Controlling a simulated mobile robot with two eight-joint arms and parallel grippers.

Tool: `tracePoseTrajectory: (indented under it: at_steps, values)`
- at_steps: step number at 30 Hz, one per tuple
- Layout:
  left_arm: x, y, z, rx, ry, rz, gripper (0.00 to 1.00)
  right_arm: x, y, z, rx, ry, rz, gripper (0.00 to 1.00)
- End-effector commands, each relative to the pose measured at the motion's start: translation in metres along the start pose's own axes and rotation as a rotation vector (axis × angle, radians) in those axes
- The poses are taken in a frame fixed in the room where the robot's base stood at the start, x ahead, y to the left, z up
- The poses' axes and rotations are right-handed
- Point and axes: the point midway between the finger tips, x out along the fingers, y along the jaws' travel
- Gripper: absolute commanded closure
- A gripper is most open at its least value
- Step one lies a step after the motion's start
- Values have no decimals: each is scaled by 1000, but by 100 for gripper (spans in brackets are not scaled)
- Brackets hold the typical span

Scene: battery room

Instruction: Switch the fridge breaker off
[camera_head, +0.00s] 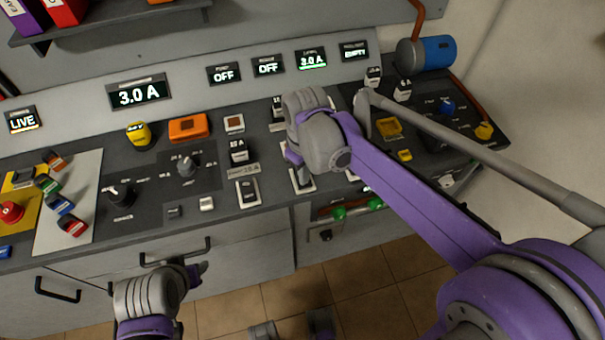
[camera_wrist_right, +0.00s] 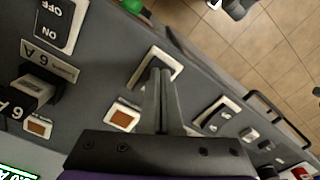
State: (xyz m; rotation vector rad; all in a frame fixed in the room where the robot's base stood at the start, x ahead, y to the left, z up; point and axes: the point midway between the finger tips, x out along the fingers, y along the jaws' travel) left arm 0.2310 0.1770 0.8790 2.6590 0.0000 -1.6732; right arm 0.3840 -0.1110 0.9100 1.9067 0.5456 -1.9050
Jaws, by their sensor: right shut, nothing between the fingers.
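My right gripper (camera_head: 301,178) is shut and empty, pointing down at the middle of a row of rocker breakers. In the right wrist view its fingertips (camera_wrist_right: 160,75) are over the middle breaker (camera_wrist_right: 148,62), hiding most of it; I cannot tell if they touch. The head view shows this breaker's frame (camera_head: 303,188) partly. A second breaker (camera_head: 248,191) is beside it, also in the wrist view (camera_wrist_right: 216,114). A third breaker (camera_wrist_right: 60,22), marked OFF and ON, has a 6 A plate. I cannot read which is the fridge's. My left gripper (camera_head: 195,273) hangs low before the cabinets.
Displays along the back read LIVE (camera_head: 23,121), 3.0 A (camera_head: 139,94), OFF (camera_head: 224,74), OFF (camera_head: 268,66), 3.0 A (camera_head: 311,59) and EMPTY (camera_head: 354,51). A rotary knob (camera_head: 187,166) and an orange box (camera_head: 188,127) are left of the breakers.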

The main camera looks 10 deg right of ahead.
Motion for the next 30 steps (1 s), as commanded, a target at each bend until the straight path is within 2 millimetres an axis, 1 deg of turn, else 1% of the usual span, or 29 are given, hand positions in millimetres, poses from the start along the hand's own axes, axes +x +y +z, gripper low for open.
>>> tracePoseTrajectory:
  at_steps: [24, 27, 30]
  values:
    - [-40, 0, -33, 0, 24, 0, 50, -65, 0, 0, 0, 0, 0, 100]
    - [-43, 0, -36, 0, 27, 0, 50, -70, 0, 0, 0, 0, 0, 100]
    - [-44, 0, -36, 0, 27, 0, 50, -70, 0, 0, 0, 0, 0, 100]
